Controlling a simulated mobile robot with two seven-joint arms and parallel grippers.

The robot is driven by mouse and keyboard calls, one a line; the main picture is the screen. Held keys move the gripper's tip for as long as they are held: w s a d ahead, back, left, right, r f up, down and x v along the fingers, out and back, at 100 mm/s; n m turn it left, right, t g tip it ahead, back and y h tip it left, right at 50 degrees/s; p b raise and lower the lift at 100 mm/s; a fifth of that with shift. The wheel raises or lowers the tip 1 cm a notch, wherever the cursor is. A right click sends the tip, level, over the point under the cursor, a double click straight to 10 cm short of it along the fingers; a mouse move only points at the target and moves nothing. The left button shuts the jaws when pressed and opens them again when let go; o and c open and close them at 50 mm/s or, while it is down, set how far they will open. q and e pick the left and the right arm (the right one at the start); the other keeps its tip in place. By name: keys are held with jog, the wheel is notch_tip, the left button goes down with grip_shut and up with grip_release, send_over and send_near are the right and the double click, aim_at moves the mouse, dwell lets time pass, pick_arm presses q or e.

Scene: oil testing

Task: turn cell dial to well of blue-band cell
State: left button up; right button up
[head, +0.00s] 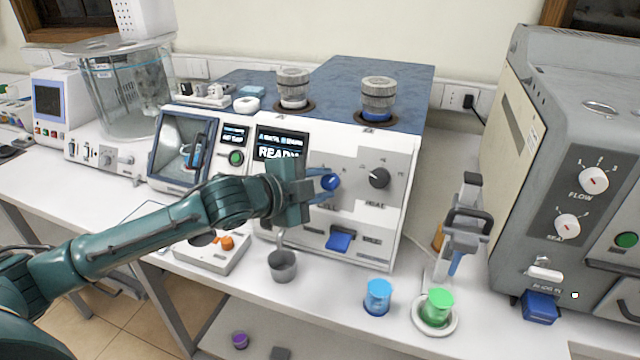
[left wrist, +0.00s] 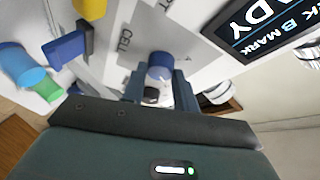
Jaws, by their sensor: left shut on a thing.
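The cell dial (head: 331,182) is a blue knob on the front of the white tester, below and right of its READY screen (head: 281,147). My left gripper (head: 325,186) is shut on this dial, its fingers on either side. In the left wrist view the dial (left wrist: 160,66) shows between the fingers, near the CELL label. I cannot tell where its pointer stands. On top of the tester, the blue-band cell (head: 377,98) stands in the right well and a white-band cell (head: 292,86) in the left well. My right gripper is not in view.
A black dial (head: 379,178) sits just right of the cell dial. A blue lever (head: 339,240) is below it. A grey cup (head: 283,266), blue jar (head: 377,297) and green jar (head: 437,307) stand in front. A grey machine (head: 560,160) stands at right.

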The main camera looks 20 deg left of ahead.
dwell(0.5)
pick_arm(q)
jog(key=o, duration=1)
jog(key=shift+c, duration=0.2)
jog(key=b+v, duration=0.3)
jog(key=v, duration=1)
jog(key=shift+r, duration=0.2)
